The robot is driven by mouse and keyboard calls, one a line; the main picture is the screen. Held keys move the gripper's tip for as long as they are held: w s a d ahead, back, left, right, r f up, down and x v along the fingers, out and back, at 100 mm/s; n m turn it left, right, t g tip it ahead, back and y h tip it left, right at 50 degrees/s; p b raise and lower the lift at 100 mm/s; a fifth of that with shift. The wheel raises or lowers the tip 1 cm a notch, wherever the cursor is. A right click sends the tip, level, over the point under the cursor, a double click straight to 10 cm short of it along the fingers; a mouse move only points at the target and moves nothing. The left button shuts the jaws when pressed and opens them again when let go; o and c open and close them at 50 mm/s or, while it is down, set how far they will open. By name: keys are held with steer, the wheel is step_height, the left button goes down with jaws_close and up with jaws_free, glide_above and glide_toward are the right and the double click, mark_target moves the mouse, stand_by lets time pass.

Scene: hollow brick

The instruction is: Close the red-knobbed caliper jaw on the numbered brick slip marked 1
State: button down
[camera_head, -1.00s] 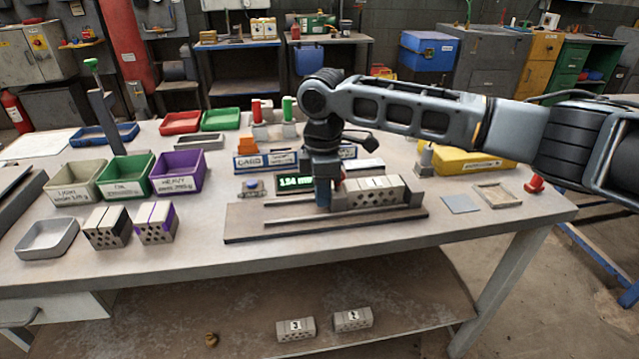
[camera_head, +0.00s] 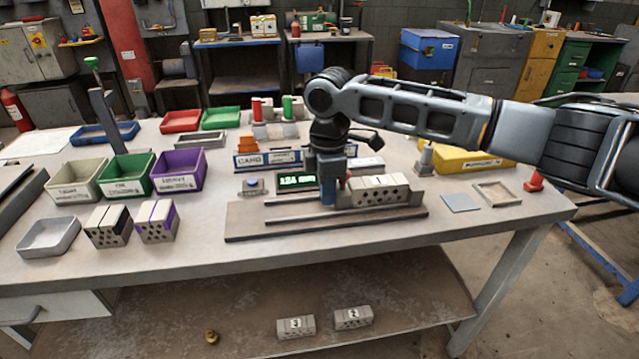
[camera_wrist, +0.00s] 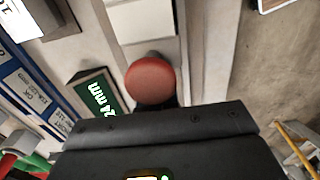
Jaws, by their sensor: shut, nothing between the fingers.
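The caliper bed (camera_head: 290,228) lies on the bench with a pale perforated brick slip (camera_head: 385,190) at its right end, against the fixed end piece. No number is readable on this slip. My gripper (camera_head: 327,197) is shut and empty, low over the bed at the slip's left side. The red knob (camera_wrist: 152,80) stands just ahead of the dark gripper (camera_wrist: 160,125) in the wrist view; whether they touch I cannot tell. In the head view the arm mostly hides the knob and sliding jaw. The green display (camera_head: 297,180) seems to read 124 mm.
Labelled bins in beige (camera_head: 77,182), green (camera_head: 127,178) and purple (camera_head: 178,172) stand left, with perforated bricks (camera_head: 107,226) before them. Slips marked 3 (camera_head: 296,326) and 2 (camera_head: 352,317) lie on the lower shelf.

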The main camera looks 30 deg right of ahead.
steer(key=shift+d, duration=0.1)
steer(key=shift+w+a+p, duration=0.3)
steer(key=shift+a+p, duration=0.05)
steer(key=shift+a, duration=0.6)
steer(key=shift+r, duration=0.15)
step_height(320, 180, up, 8)
steer(key=p, duration=0.7)
